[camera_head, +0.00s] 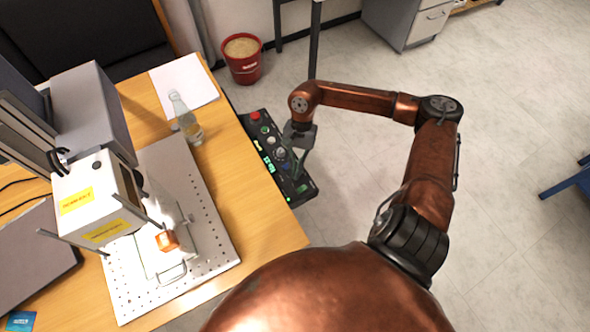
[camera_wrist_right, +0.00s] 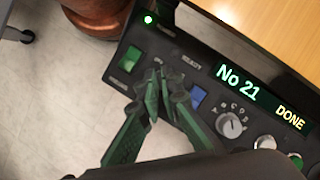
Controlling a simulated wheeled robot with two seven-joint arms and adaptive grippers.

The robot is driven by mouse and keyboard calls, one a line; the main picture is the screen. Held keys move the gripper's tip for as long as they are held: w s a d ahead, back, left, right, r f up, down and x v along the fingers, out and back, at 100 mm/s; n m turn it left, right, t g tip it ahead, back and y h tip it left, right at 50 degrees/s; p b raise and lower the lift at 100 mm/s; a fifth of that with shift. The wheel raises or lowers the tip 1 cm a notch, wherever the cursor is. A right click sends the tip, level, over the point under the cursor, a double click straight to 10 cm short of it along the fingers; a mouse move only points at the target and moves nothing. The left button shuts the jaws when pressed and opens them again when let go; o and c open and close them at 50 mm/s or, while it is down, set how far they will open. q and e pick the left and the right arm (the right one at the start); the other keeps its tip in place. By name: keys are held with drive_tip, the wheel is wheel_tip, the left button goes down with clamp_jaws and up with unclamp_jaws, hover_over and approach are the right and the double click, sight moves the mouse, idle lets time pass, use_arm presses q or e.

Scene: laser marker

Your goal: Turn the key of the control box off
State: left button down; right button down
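The control box (camera_head: 297,186) is a long black panel along the right edge of the desk. My left gripper is not in view.
A white marking machine (camera_head: 98,195) stands over a perforated plate (camera_head: 218,262) on the wooden desk (camera_head: 240,190). A glass bottle (camera_head: 187,120) stands near the box. A red bucket (camera_head: 243,70) is on the floor beyond. The floor right of the box is clear.

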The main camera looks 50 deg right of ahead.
drive_tip(key=shift+a, duration=0.1)
drive_tip(key=c, duration=2.2)
unclamp_jaws()
drive_tip(key=shift+o, duration=0.2)
drive_tip(key=shift+w+d+r, duration=0.15)
drive_tip(key=shift+d+r, duration=0.15)
drive_tip(key=shift+r, duration=0.2)
drive_tip(key=v, duration=1.1)
